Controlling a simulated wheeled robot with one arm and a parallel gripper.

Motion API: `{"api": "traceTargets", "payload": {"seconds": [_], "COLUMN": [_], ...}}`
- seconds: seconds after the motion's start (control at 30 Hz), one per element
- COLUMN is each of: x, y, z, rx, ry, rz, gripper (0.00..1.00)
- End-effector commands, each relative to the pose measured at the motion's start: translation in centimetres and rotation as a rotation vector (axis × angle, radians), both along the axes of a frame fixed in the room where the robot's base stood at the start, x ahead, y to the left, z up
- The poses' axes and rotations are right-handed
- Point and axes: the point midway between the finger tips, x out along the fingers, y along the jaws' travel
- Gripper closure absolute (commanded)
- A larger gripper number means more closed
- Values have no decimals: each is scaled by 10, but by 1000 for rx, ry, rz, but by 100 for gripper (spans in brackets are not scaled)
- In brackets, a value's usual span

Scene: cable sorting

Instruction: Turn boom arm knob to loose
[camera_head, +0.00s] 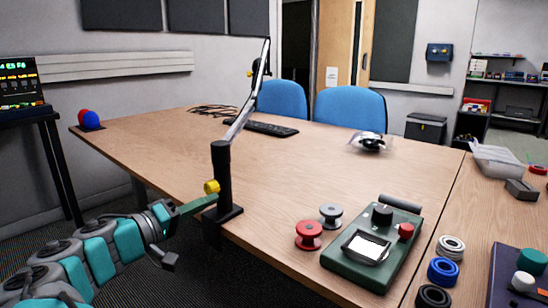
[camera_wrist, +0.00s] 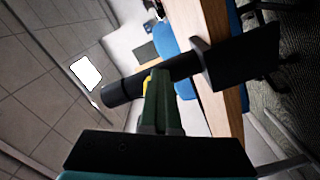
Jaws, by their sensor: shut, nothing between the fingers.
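The boom arm stands on a black clamp post (camera_head: 222,180) at the table's near left edge, with its silver arm (camera_head: 248,98) rising up and to the right. A small yellow knob (camera_head: 211,187) sticks out from the left side of the post. My gripper (camera_head: 213,198) is shut, its green fingers reaching from the left to just below the knob, close to the post. In the wrist view my gripper's fingers (camera_wrist: 160,75) overlap the dark post (camera_wrist: 122,91) and hide most of the knob (camera_wrist: 147,86). I cannot tell whether they touch the knob.
On the wooden table (camera_head: 265,185), a red spool (camera_head: 308,236), a grey spool (camera_head: 330,213) and a green device (camera_head: 362,255) stand right of the post. A keyboard (camera_head: 271,129) and cables (camera_head: 212,110) lie further back. Red and blue balls (camera_head: 90,120) are at the far left corner.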

Motion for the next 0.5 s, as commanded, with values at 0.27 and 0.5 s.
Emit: {"api": "traceTargets", "payload": {"seconds": [0.27, 0.5], "x": [-2, -3], "y": [-1, -2], "z": [3, 6], "rx": [1, 0], "ry": [-4, -3], "rz": [2, 1], "gripper": [100, 100]}}
